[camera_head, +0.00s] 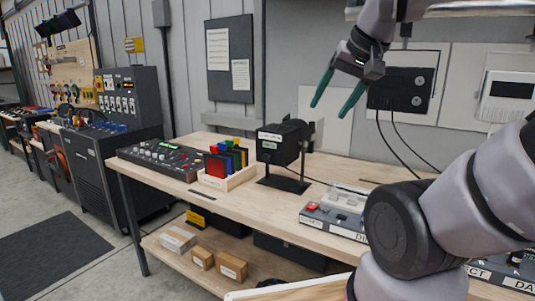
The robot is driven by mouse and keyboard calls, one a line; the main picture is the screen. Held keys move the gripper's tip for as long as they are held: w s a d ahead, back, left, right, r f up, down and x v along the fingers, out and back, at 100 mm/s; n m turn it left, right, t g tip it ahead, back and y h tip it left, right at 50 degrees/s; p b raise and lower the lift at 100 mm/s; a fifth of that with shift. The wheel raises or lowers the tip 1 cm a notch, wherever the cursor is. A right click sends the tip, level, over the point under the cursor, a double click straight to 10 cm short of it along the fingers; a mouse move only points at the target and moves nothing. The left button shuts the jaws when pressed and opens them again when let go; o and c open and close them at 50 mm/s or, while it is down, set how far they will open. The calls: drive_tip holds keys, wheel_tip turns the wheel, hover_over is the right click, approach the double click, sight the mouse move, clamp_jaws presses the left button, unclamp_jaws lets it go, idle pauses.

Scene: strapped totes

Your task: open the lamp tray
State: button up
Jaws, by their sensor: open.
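A black lamp housing (279,144) with a small pale label stands on a dark stand and flat base on the wooden bench. A grey plate-like part shows at its right side. I cannot make out a separate tray on it, or whether one is open or shut. My gripper (331,108) hangs above and to the right of the housing in the picture. Its two green fingers point down and left, spread apart, with nothing between them. It appears clear of the housing.
The bench (262,203) also holds a wooden rack (229,178) of coloured plates, a control console (160,155) and a grey device (338,214) with a red part. Wall boxes with hanging cables are behind my gripper. Boxes lie on the lower shelf.

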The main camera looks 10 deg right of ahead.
drive_tip(key=w+d+f+n+g+h, duration=0.2)
drive_tip(key=w+f+n+g+h, duration=0.25)
drive_tip(key=w+f+n, duration=0.35)
drive_tip(key=n+t+h, duration=1)
drive_tip(key=n+t, duration=0.1)
drive_tip(key=n, duration=1.2)
approach(265, 158)
drive_tip(key=shift+y, duration=0.25)
drive_tip(key=x, duration=0.8)
drive_tip(key=shift+d+r, duration=0.15)
drive_tip(key=shift+r, duration=0.05)
clamp_jaws()
